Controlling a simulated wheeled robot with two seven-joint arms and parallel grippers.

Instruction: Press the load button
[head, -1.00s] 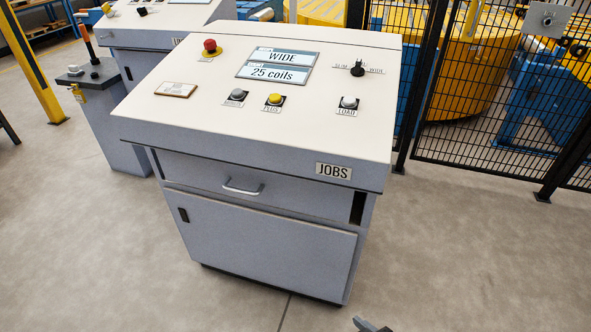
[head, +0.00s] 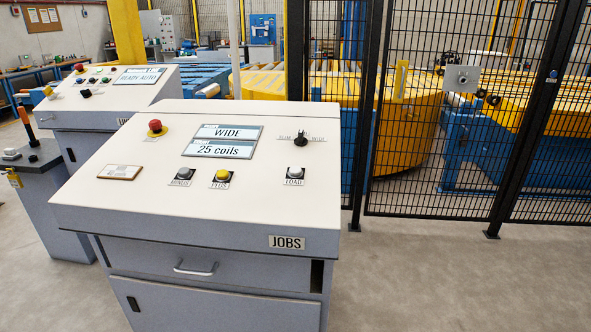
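The console's display (head: 223,141) reads WIDE and 25 coils. A dark selector knob (head: 301,138) marked SLIM and WIDE sits above the load button. A grey MINUS button (head: 183,172) and a yellow PLUS button (head: 221,175) are to its left. Neither of my grippers is in view.
A red emergency button (head: 155,127) sits at the console's upper left. A second console (head: 100,113) stands behind it at left. A black mesh fence (head: 440,190) closes off yellow and blue machinery. Open floor (head: 430,290) lies to the right.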

